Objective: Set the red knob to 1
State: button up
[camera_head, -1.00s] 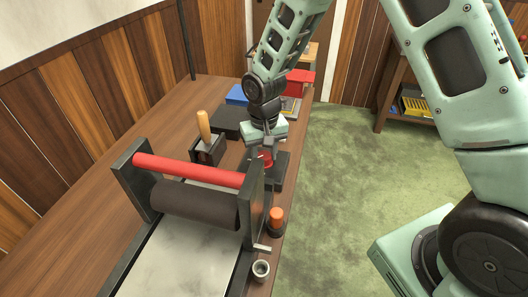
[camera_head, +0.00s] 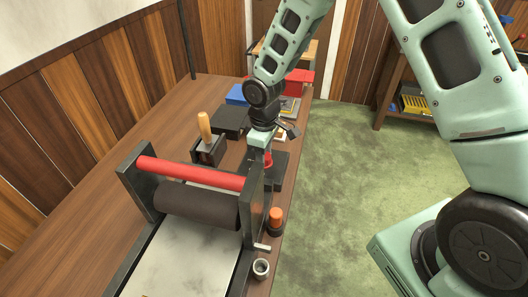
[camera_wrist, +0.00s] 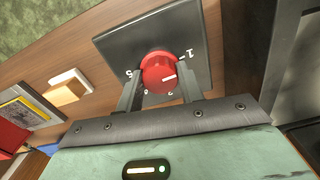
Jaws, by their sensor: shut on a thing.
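The red knob (camera_wrist: 158,72) sits on a dark square plate (camera_wrist: 122,46) with pale numerals around it. In the wrist view a "1" shows at the knob's upper right and what looks like a "5" at its left. The knob's white mark points right and slightly down, a little short of the "1". My gripper (camera_wrist: 159,80) is shut on the red knob, one finger on each side. In the head view the knob (camera_head: 268,159) shows only partly beneath my gripper (camera_head: 265,150), and its mark cannot be made out.
A roller press with a red bar (camera_head: 190,173) stands in front of the knob. An orange-topped peg (camera_head: 276,215) and a small metal cup (camera_head: 261,267) stand near the table's right edge. A wooden-handled tool (camera_head: 205,128) sits at left; a red box (camera_head: 299,83) is behind.

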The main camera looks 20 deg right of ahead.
jog(key=shift+w+r+n, duration=0.1)
jog(key=shift+n, duration=0.6)
jog(key=o, duration=1)
notch_tip(320, 180, up, 17)
jog(key=shift+r+b, duration=0.2)
jog(key=shift+b, duration=0.35)
jog(key=s+d+f+m+t, duration=0.2)
jog(key=s+d+m+t, duration=0.1)
jog(key=s+d+m, duration=1)
jog(key=s+a+n+g, duration=0.1)
jog(key=s+a+n, duration=0.2)
jog(key=a, duration=0.3)
jog(key=s+a+r+n+g, duration=0.1)
jog(key=s+a+n, duration=0.2)
jog(key=s+a, duration=0.3)
jog(key=s+a+r+n+g, duration=0.1)
jog(key=s+a+n, duration=0.3)
jog(key=a, duration=0.3)
jog(key=shift+s+a+y, duration=0.1)
jog(key=shift+s+y, duration=0.2)
jog(key=shift+s, duration=0.2)
